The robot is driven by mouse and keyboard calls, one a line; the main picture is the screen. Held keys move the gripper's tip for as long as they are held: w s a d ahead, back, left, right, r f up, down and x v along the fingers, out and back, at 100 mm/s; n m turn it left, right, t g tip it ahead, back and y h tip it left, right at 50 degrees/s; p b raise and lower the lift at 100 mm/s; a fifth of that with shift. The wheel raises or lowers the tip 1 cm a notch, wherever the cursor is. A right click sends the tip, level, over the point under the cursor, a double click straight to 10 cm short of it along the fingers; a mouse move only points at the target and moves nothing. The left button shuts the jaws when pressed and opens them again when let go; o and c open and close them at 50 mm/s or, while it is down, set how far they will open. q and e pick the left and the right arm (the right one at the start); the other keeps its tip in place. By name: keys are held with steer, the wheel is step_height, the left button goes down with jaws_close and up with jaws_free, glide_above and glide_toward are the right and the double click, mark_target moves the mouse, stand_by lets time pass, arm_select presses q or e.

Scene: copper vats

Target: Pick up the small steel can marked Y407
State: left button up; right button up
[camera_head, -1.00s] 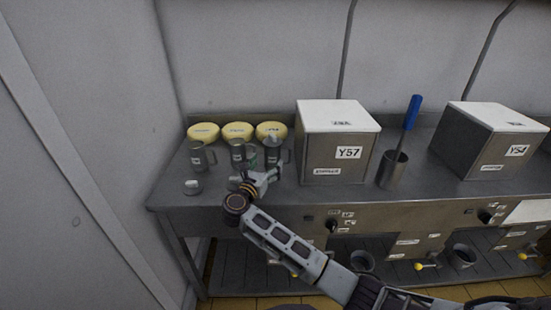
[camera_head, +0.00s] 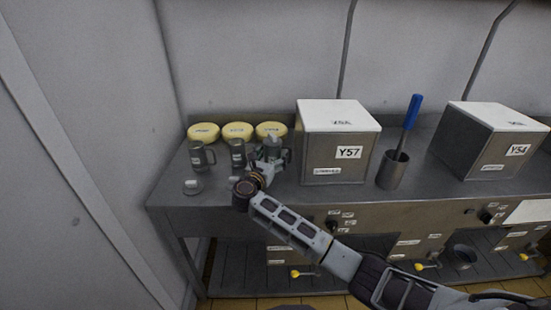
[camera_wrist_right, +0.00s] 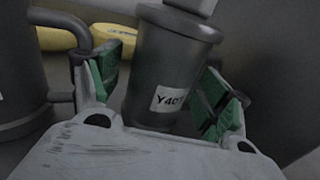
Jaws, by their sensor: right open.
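The small steel can marked Y407 (camera_wrist_right: 170,60) stands between the fingers of my right gripper (camera_wrist_right: 163,98) in the right wrist view. Its white label faces the wrist, and a pale block shows at its top. The green-padded fingers are open on either side of the can, and a gap shows at least on the left. In the head view my right gripper (camera_head: 266,165) reaches to the rightmost of the row of cans and partly hides it. My left gripper is not in view.
Handled steel mugs (camera_head: 201,157) stand left of the gripper; a mug handle (camera_wrist_right: 68,28) is close to the left finger. Yellow round pieces (camera_head: 237,131) lie behind. The Y57 box (camera_head: 337,145) stands right, beside a pot with a blue-handled tool (camera_head: 411,112). A small lid (camera_head: 192,187) lies front left.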

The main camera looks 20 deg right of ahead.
mark_target(271, 135)
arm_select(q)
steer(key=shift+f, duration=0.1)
arm_select(e)
steer(key=shift+r, duration=0.1)
steer(key=c, duration=1.5)
